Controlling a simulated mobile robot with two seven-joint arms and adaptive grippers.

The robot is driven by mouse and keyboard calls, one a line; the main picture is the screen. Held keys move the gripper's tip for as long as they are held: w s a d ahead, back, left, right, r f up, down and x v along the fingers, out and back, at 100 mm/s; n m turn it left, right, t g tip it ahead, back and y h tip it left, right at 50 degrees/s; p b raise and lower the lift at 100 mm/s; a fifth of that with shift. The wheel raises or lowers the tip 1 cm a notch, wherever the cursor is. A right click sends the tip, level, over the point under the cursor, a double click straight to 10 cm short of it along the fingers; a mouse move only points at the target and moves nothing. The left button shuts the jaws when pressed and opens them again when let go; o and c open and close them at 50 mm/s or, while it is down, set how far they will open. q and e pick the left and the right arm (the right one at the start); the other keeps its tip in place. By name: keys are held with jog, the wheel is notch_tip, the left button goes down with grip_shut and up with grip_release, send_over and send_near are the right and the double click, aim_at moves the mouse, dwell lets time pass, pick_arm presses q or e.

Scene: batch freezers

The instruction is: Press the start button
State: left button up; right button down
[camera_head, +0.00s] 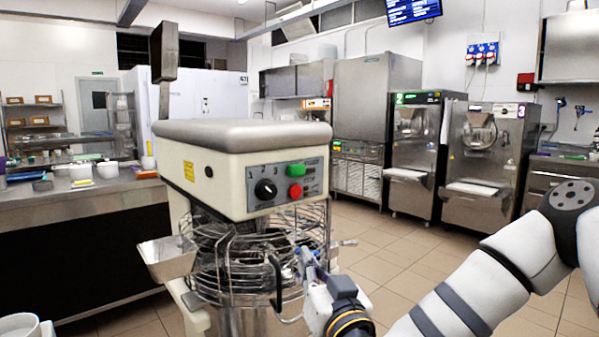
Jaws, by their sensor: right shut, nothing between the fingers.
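A planetary mixer (243,140) with a cream body and grey top stands in the middle. Its front panel carries a green button (296,170), a red button (295,191) below it, and a black dial (265,189) marked with numbers. My right gripper (304,258) is shut and empty, in front of the mixer's wire guard (240,265) and below the panel's buttons. The gripper appears small and partly blends with the guard, so I cannot tell whether it touches the wire. My left gripper is out of view.
A steel counter (105,190) with white tubs stands at the left. Batch freezers numbered 2 (415,150) and 3 (487,160) stand at the back right. Tiled floor (420,255) lies open right of the mixer.

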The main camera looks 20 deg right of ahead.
aim_at(296, 170)
jog(key=d+r+m+t+h, duration=0.2)
jog(key=d+r+h, duration=0.1)
jog(key=r, duration=0.4)
jog(key=d+r+m+t+h, duration=0.1)
jog(key=d+r+m+h, duration=0.1)
jog(key=r, duration=0.5)
jog(key=shift+w+d+r+t+h, duration=0.15)
jog(key=shift+d+r+t+h, duration=0.2)
jog(key=shift+d+h, duration=0.45)
jog(key=shift+f, duration=0.15)
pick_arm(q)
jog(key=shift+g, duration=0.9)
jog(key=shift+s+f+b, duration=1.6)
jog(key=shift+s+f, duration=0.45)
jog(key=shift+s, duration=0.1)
pick_arm(e)
jog(key=w+a, duration=0.3)
jog(key=w, duration=0.5)
jog(key=shift+a, duration=0.3)
jog(key=shift+w, duration=0.1)
